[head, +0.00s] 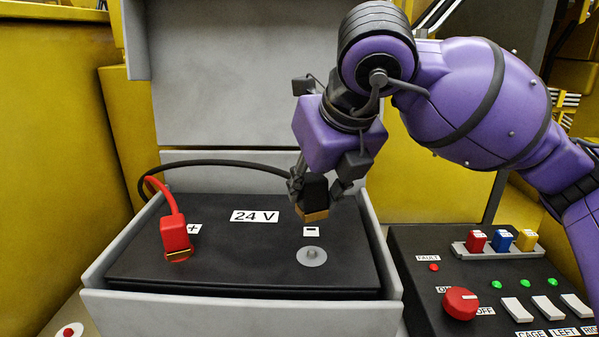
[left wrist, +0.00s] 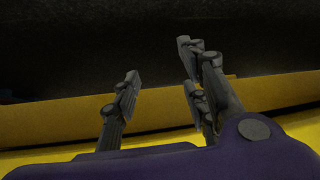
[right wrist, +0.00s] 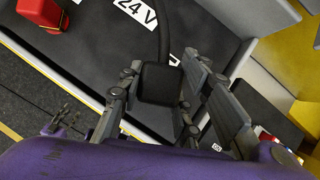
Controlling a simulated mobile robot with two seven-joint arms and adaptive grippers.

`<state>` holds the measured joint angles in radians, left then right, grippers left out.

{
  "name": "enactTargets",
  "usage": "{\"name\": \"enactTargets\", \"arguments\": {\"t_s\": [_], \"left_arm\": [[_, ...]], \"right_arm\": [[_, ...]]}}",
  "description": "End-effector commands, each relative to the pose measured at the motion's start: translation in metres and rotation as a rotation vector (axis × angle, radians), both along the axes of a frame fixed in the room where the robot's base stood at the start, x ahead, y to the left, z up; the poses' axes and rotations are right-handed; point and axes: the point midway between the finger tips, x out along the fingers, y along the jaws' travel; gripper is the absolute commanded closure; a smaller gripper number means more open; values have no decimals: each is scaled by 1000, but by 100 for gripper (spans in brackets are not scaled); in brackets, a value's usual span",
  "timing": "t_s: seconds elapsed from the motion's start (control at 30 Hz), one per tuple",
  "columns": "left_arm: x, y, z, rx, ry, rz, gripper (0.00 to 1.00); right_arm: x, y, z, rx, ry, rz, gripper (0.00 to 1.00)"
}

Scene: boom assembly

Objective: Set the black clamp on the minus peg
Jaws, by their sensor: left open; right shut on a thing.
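The black clamp (head: 314,195) has a brass-coloured lower end and a black cable running off to the left. My right gripper (head: 328,190) is shut on it and holds it above the battery (head: 250,265), behind the minus label. The clamp also shows between the fingers in the right wrist view (right wrist: 160,84). The minus peg (head: 311,256) is a grey round post on a disc at the battery's right, in front of the clamp and bare. In the right wrist view the peg is hidden. My left gripper (left wrist: 160,95) is open and empty in the left wrist view, away from the battery.
A red clamp (head: 175,236) sits at the plus label on the battery's left. Grey box walls (head: 240,312) surround the battery. A control panel (head: 490,275) with a red knob (head: 460,303) and switches stands at the right. A grey upright panel (head: 220,80) rises behind.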

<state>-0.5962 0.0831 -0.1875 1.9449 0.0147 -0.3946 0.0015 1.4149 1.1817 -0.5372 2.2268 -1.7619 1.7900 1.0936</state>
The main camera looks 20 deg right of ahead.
Motion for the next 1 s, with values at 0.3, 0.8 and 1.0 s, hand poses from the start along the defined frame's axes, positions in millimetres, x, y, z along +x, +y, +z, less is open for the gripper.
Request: {"name": "enactTargets", "arguments": {"t_s": [0.3, 0.8, 1.0], "left_arm": [[-25, 7, -19, 14, 50, -5, 60], [-11, 7, -25, 14, 22, 9, 60], [-11, 9, -23, 15, 19, 12, 60]], "right_arm": [[1, 0, -20, 0, 3, -1, 100], [0, -1, -59, 0, -2, -1, 100], [0, -1, -58, 0, -5, -1, 100]]}}
